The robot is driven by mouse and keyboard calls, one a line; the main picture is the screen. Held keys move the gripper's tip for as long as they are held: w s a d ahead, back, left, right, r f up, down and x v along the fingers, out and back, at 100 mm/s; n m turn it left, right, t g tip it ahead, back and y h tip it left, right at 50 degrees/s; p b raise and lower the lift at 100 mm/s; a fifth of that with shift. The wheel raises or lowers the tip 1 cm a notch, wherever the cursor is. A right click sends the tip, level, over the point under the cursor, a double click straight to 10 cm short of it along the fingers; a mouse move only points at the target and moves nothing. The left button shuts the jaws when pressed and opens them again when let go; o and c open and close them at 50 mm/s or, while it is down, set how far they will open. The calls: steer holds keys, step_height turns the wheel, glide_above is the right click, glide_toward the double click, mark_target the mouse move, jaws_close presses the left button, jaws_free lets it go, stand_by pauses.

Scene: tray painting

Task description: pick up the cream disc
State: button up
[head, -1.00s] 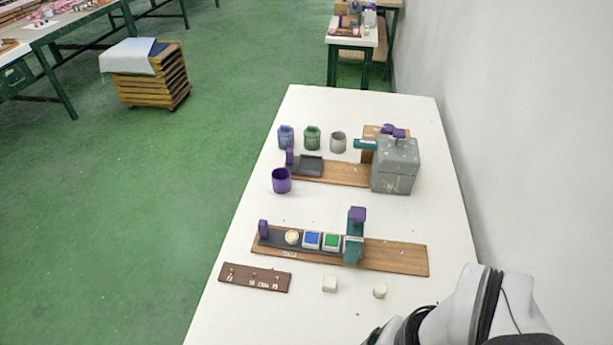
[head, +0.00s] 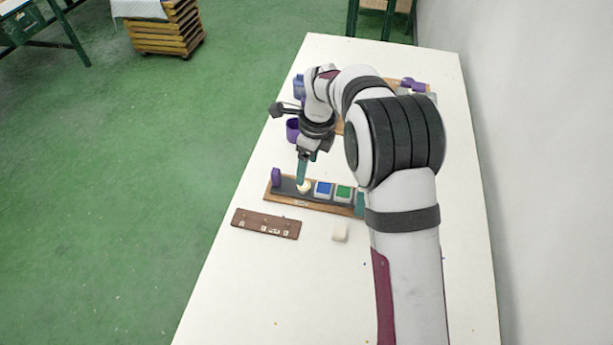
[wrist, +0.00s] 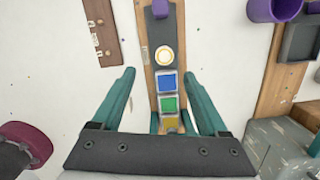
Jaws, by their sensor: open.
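The cream disc (wrist: 165,56) sits in the dark channel of a wooden board, in line with a blue tile (wrist: 167,82) and a green tile (wrist: 169,103). In the head view the cream disc (head: 305,187) is partly covered by a teal finger. My gripper (wrist: 160,74) is open and points down at the board, its fingers spread wide either side of the channel in the wrist view. The disc shows between the fingertips and a little beyond them; nothing is held. In the head view my gripper (head: 304,178) is above or just beside the disc; the exact height is unclear.
A purple knob (head: 276,177) stands at the channel's left end. A dark brown strip (head: 265,223) and a cream block (head: 340,232) lie on the near side. A purple cup (head: 292,130) stands behind. My arm hides much of the table's right side.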

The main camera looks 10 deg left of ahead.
mark_target(304, 185)
steer(key=f, duration=0.5)
steer(key=w+a+f, duration=0.1)
steer(key=f, duration=0.2)
steer(key=shift+f, duration=0.1)
jaws_close()
